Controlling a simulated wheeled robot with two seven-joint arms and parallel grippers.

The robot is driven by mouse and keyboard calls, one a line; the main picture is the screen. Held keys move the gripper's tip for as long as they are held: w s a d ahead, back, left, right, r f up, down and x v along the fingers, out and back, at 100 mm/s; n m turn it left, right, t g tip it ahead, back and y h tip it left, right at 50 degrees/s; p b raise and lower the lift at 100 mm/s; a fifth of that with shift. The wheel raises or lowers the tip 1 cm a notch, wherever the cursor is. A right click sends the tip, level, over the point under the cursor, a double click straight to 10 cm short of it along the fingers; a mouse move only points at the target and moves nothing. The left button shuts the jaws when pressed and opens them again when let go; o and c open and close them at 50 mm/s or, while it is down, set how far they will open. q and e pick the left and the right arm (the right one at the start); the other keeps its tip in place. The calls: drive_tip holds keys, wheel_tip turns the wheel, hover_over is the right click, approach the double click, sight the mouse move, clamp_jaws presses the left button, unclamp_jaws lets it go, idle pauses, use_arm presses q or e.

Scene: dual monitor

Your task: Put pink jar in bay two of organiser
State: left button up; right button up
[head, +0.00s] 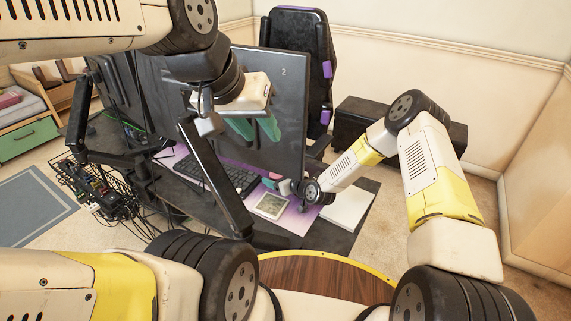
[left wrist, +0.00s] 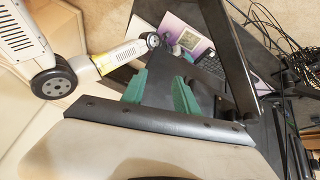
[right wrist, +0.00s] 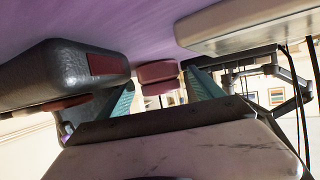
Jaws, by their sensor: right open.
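The pink jar (right wrist: 157,77) shows in the right wrist view, in the gap between my right gripper's two teal fingers, near their tips. I cannot tell whether either finger touches it. My right gripper (right wrist: 160,88) is open, low over the purple mat. In the head view a small pink patch (head: 270,183) beside my right gripper (head: 284,181) looks like the jar. My left gripper (head: 252,130) is in front of the large monitor, its green fingers apart and empty; it also shows in the left wrist view (left wrist: 160,92). I cannot make out the organiser in any view.
The large monitor (head: 285,95) and its dark arm (head: 215,175) stand close to my left gripper. A keyboard (head: 232,178), a grey-screened device (head: 270,206) and a white pad (head: 347,208) lie on the desk. A black rounded object (right wrist: 60,68) is beside the right gripper.

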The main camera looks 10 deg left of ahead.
drive_tip(key=shift+w+a+f, duration=0.1)
drive_tip(key=shift+w, duration=0.05)
drive_tip(key=c, duration=1.6)
drive_tip(key=shift+r, duration=0.2)
